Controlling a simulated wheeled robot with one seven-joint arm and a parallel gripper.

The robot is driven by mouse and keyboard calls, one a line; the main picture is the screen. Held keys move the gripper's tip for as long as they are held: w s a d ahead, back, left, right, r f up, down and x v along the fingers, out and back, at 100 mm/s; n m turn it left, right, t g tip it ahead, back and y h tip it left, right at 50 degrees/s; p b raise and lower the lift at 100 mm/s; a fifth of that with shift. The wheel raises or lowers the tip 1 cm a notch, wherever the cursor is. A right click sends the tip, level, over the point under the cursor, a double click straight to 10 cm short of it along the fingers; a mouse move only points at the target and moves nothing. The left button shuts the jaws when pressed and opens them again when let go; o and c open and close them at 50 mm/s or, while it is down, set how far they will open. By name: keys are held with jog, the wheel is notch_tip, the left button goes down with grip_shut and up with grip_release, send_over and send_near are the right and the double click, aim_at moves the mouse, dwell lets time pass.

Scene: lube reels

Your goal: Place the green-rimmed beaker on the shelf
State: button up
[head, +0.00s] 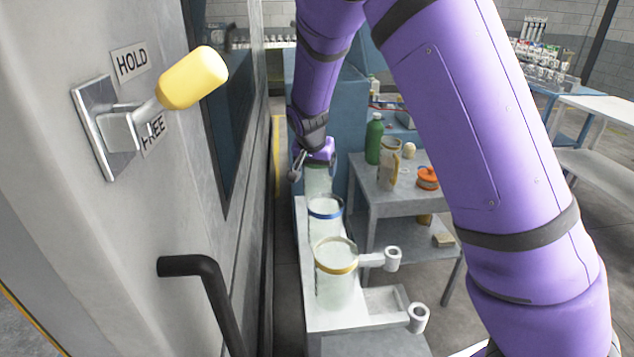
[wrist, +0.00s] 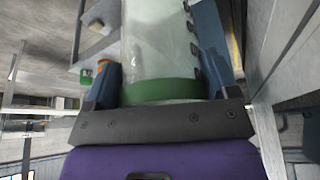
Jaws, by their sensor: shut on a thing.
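The green-rimmed beaker (head: 318,182) is clear glass and stands upright at the far end of the narrow white shelf (head: 312,322). My gripper (head: 314,156) is shut on it near the top. In the wrist view the glass of the beaker (wrist: 158,45) lies between the two blue fingers of my gripper (wrist: 160,68), with the green rim close to the palm. A blue-rimmed beaker (head: 325,215) and a yellow-rimmed beaker (head: 336,275) stand in front of it on the shelf. The blue-rimmed one hides the green-rimmed beaker's base, so I cannot tell whether it touches the shelf.
A grey machine wall with a yellow-knobbed lever (head: 194,78) and a black handle (head: 205,285) rises close on the left. A grey side table (head: 400,200) at the right carries a green bottle (head: 374,140), a jug (head: 388,168) and an orange tape reel (head: 428,178).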

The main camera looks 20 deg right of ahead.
aim_at(316, 179)
jog(key=f, duration=0.3)
jog(key=shift+s+d, duration=0.15)
jog(key=shift+s, duration=0.1)
jog(key=shift+w+f, duration=0.1)
jog(key=shift+f, duration=0.25)
jog(key=shift+w, duration=0.15)
jog(key=shift+f, duration=0.1)
jog(key=o, duration=1.1)
jog(key=shift+f, duration=0.1)
